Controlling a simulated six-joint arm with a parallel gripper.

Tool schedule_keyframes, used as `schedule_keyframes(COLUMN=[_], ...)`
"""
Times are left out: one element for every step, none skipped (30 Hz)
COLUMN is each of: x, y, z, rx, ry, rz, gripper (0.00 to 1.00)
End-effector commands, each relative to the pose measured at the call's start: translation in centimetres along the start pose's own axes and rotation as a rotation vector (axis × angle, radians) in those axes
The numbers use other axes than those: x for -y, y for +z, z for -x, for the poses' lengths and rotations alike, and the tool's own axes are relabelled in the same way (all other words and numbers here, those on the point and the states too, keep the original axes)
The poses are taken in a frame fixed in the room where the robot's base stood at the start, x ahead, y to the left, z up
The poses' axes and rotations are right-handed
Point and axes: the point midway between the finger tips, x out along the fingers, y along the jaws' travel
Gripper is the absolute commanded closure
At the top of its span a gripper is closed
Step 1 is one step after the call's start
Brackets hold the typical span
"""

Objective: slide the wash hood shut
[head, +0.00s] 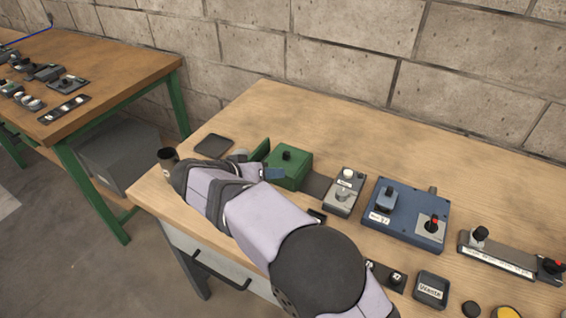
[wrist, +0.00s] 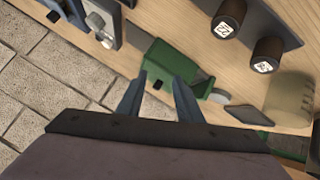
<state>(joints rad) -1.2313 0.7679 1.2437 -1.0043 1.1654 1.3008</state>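A green box with a black knob on top (head: 288,168), likely the wash hood, sits on the wooden bench; I see no readable label on it. A dark flat strip (head: 316,186) runs from its right side. A thin green upright plate (head: 260,151) stands at its left, with a gap between. In the wrist view the green box (wrist: 160,62) lies just beyond my gripper (wrist: 158,77), whose two blue-grey fingers are apart with nothing between them. In the head view my arm hides most of the gripper, and a fingertip shows near the box's front left.
A grey control box (head: 345,190) and a blue box with switches (head: 407,213) stand to the right. A dark cup (head: 168,159) and a dark square pad (head: 213,146) are at the left. The bench's back strip by the wall is clear.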

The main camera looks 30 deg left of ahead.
Motion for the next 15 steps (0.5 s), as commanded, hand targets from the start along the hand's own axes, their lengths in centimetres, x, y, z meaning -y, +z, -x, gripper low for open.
schedule_keyframes(x=[-0.8, -1.1, -1.2, -1.2, -1.1, -1.0, -0.8, -0.6, -0.5, -0.3, -0.3, -0.2, -0.2, -0.1, -0.1], y=[0.0, 0.0, -0.2, -0.5, -0.9, -1.4, -1.8, -2.3, -2.7, -2.9, -2.9, -2.9, -2.9, -2.9, -2.9], z=[-0.8, -1.2, -1.7, -1.9, -1.9, -1.9, -1.8, -1.7, -1.6, -1.6, -1.6, -1.6, -1.6, -1.6, -1.6], rx=[-0.056, -0.093, -0.144, -0.177, -0.208, -0.242, -0.264, -0.282, -0.297, -0.302, -0.303, -0.301, -0.3, -0.299, -0.298], ry=[0.03, 0.042, 0.048, 0.044, 0.038, 0.026, 0.014, 0.0, -0.015, -0.025, -0.033, -0.042, -0.047, -0.051, -0.054], rz=[-0.001, -0.009, -0.028, -0.051, -0.076, -0.117, -0.15, -0.186, -0.234, -0.268, -0.301, -0.339, -0.365, -0.386, -0.409], gripper=[0.67, 0.67, 0.67, 0.67, 0.67, 0.67, 0.67, 0.67, 0.67, 0.67, 0.67, 0.67, 0.67, 0.67, 0.67])
